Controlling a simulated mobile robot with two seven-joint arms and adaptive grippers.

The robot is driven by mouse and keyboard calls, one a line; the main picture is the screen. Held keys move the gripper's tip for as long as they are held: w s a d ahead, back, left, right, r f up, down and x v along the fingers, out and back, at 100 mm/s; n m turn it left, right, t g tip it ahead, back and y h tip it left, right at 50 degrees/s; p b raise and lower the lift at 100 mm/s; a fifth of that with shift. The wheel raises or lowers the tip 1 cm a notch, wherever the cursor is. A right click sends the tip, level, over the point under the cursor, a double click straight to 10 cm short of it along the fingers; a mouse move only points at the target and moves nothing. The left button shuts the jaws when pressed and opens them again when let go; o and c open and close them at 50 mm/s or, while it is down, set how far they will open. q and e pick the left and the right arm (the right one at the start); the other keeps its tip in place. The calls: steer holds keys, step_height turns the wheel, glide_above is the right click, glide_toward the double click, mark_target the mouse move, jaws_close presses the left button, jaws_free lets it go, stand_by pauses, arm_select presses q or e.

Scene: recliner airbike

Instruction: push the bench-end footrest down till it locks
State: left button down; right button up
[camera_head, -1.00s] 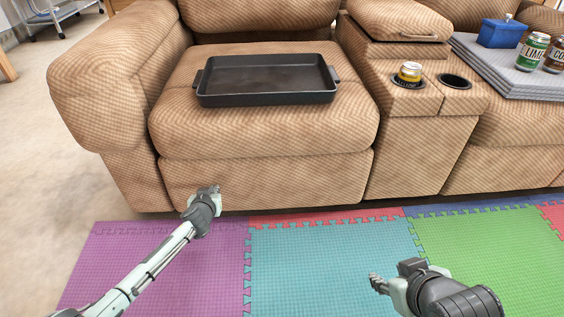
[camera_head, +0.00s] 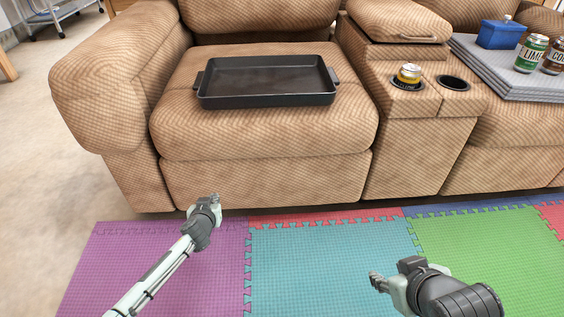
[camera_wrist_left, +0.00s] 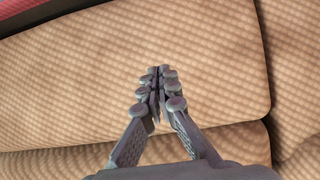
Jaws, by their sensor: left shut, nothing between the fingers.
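The bench-end footrest (camera_head: 265,182) is the tan padded panel under the left seat cushion. It hangs upright, about in line with the sofa front, its lower edge just above the mat. It fills most of the left wrist view (camera_wrist_left: 80,85). My left gripper (camera_head: 215,199) is in front of the panel's lower left part, fingers together and empty. Its closed fingertips also show in the wrist view (camera_wrist_left: 158,72) against the tan fabric; I cannot tell whether they touch it. My right gripper (camera_head: 375,283) is over the mat at lower right, its finger gap unclear.
A black tray (camera_head: 266,82) lies on the seat cushion above the footrest. Cans and a blue box (camera_head: 501,34) sit on a folded grey blanket at right. Coloured foam mats (camera_head: 330,262) cover the floor in front.

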arm_select(q)
steer(key=s+p, duration=0.1)
steer(key=s, duration=0.3)
stand_by(0.4)
steer(key=shift+w, duration=0.1)
